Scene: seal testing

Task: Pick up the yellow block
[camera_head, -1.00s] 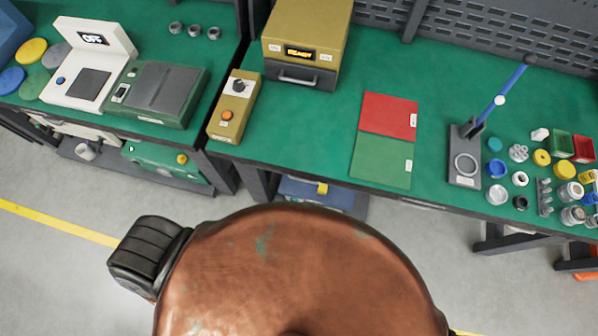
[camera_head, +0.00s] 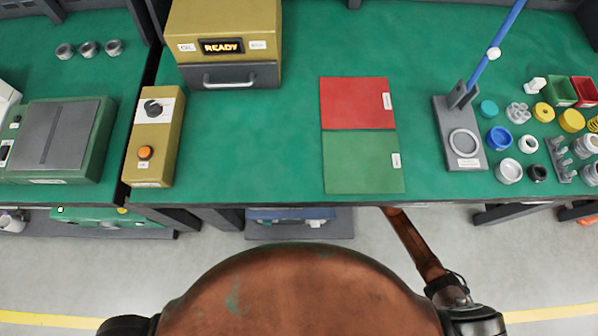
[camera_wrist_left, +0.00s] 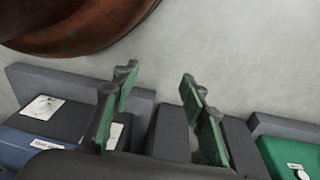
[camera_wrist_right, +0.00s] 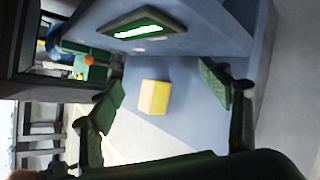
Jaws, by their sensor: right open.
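The yellow block (camera_wrist_right: 153,97) sits on a blue-grey surface (camera_wrist_right: 185,128) in the right wrist view. My right gripper (camera_wrist_right: 163,85) is open, with its green-padded fingers to the left and right of the block and nothing held between them. In the head view my right arm passes under the table's front edge, which hides the gripper.
The green table (camera_head: 260,150) holds a red and green mat, a READY box (camera_head: 222,45), a button box (camera_head: 155,135), a lever press (camera_head: 462,135) and several small parts. A panel with a lit green display (camera_wrist_right: 140,31) stands above the block. The table edge overhangs my right arm.

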